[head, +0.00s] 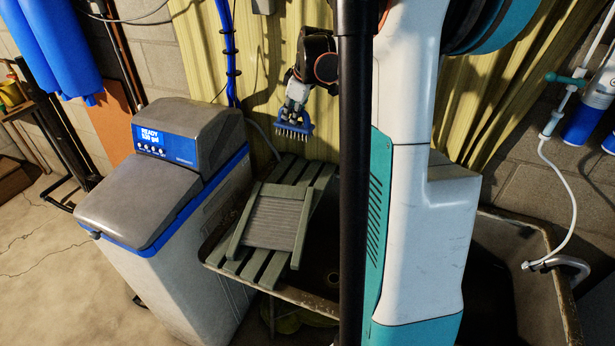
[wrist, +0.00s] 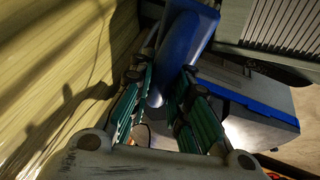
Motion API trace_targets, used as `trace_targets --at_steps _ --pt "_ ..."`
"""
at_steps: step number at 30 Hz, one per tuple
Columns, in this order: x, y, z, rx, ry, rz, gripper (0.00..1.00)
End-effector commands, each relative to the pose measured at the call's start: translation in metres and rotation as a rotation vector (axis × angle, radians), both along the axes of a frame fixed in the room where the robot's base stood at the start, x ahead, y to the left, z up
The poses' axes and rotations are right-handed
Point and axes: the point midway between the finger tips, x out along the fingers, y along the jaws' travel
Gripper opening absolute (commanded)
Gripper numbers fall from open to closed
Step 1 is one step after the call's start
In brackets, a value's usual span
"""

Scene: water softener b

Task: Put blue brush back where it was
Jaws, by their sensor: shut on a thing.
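The blue brush (head: 294,129) hangs in my gripper (head: 296,103), bristles facing down, in the air near the corrugated yellow wall. It is above and behind the slatted wooden rack (head: 238,262) and the washboard (head: 274,222), touching neither. In the wrist view, the teal-padded fingers of my gripper (wrist: 166,88) are shut on the brush's blue body (wrist: 182,45). The dark column in the head view hides part of my arm.
The water softener (head: 158,190) stands left of the sink (head: 310,298). The rack and washboard rest across the sink's left side. A white hose (head: 568,200) hangs at the right. Blue pipes (head: 229,60) run up the wall behind the softener.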

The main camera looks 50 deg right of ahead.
Motion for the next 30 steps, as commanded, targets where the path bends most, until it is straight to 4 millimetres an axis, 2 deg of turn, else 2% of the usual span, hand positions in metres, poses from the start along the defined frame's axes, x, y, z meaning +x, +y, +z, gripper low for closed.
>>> trace_targets --at_steps 2,5,8,21,25,30 --pt "0.004 0.002 0.004 -0.001 0.001 0.037 0.0" --pt "0.007 0.003 -0.001 -0.002 0.001 0.061 0.0" --pt "0.007 0.003 -0.02 -0.003 0.0 0.065 0.0" --pt "0.007 0.003 -0.126 -0.003 0.001 0.062 0.0" --pt "0.007 0.003 -0.144 -0.003 0.001 0.062 0.0" --pt "0.007 0.003 -0.153 -0.003 0.001 0.062 0.0"
